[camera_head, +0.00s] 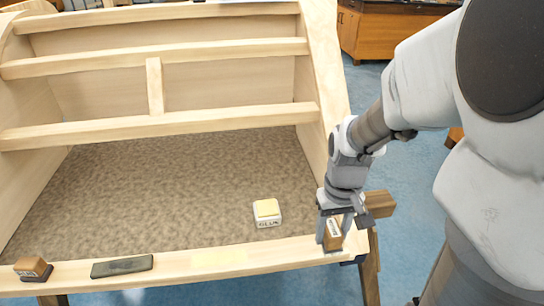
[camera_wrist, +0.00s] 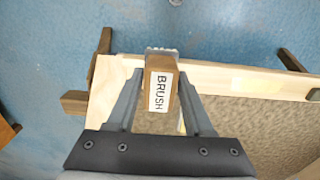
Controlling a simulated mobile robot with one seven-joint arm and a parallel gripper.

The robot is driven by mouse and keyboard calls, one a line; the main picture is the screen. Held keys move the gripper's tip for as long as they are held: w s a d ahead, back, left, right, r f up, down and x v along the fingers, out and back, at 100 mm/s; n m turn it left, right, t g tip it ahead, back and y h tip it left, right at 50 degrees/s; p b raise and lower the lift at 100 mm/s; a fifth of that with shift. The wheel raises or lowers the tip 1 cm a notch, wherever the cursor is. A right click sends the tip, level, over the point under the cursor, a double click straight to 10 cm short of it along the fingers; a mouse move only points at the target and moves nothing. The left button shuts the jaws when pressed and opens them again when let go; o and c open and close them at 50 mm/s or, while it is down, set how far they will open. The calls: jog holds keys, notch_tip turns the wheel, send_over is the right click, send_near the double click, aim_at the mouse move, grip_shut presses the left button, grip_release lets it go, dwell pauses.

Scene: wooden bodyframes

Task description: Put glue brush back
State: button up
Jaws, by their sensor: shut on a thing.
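The glue brush (camera_head: 333,236) is a brown wooden block with a white label. In the wrist view the brush (camera_wrist: 160,92) reads "BRUSH" and pale bristles show at its far end. My gripper (camera_head: 334,226) is shut on it, pointing down at the right end of the front rail. The gripper fingers (camera_wrist: 160,80) flank the brush in the wrist view. I cannot tell whether the brush touches the rail. A white glue container (camera_head: 267,213) marked "GLUE", with a yellow top, stands on the patterned panel inside the frame, left of my gripper.
The pale wooden front rail (camera_head: 290,252) bears a dark flat slab (camera_head: 122,266) and a brown block with a dark base (camera_head: 33,268) at the left. A faint yellowish patch (camera_head: 218,258) lies on the rail. The patterned panel (camera_head: 150,195) is mostly clear.

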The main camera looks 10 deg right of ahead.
jog(key=w+a+f+b, duration=0.1)
jog(key=w+a+f, duration=0.1)
jog(key=w, duration=0.1)
jog(key=w+a+f+b, duration=0.1)
jog(key=w+a+f, duration=0.2)
jog(key=shift+a, duration=0.1)
jog(key=shift+f+b, duration=0.85)
jog(key=shift+f, duration=1)
jog(key=shift+f, duration=0.2)
jog(key=o, duration=1.2)
